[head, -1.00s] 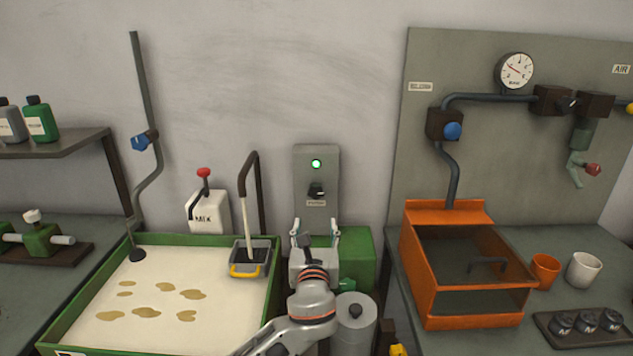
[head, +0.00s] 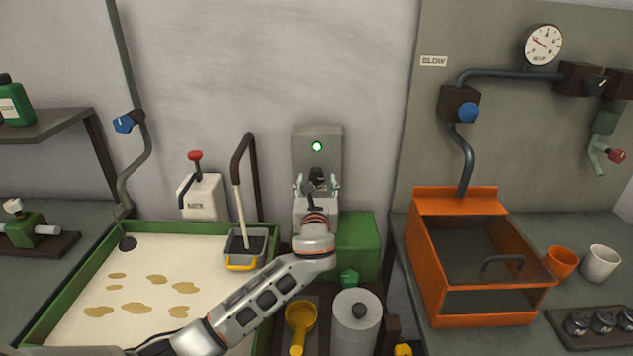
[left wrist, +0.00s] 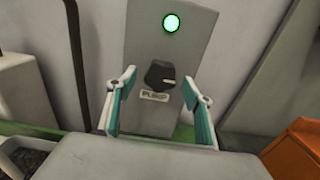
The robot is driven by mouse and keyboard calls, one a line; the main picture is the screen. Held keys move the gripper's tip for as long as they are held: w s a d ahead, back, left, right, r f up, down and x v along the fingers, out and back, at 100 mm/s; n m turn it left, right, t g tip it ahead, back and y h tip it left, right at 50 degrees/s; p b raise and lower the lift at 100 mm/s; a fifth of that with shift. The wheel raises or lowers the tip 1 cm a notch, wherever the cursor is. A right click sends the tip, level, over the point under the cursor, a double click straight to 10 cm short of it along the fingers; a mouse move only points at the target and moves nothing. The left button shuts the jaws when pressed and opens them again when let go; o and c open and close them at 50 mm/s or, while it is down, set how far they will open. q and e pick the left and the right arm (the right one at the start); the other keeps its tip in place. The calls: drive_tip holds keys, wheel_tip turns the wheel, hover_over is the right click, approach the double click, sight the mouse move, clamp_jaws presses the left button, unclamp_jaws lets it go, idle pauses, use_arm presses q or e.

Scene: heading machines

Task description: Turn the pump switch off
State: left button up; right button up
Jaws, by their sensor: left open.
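The pump switch is a dark rotary knob (left wrist: 160,75) on a grey upright panel (left wrist: 197,60), with a label reading PUMP just below it. A green lamp (left wrist: 171,23) above the knob is lit; it also shows in the head view (head: 316,147). My left gripper (left wrist: 158,85) is open, with its two teal-lined fingers on either side of the knob in the left wrist view. Whether the fingers touch the knob cannot be told. In the head view, my left gripper (head: 317,185) is in front of the panel and partly covers the knob. My right gripper is not in view.
A green-rimmed tray (head: 60,297) of pale liquid lies left. A green box (head: 357,245) and a grey cylinder (head: 356,322) stand beside my arm. A yellow ladle (head: 300,318) lies below. An orange bin (head: 480,305) stands right.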

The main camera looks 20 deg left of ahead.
use_arm(q)
drive_tip(key=shift+w+a, duration=0.1)
drive_tip(key=shift+w, duration=0.25)
drive_tip(key=c, duration=1.1)
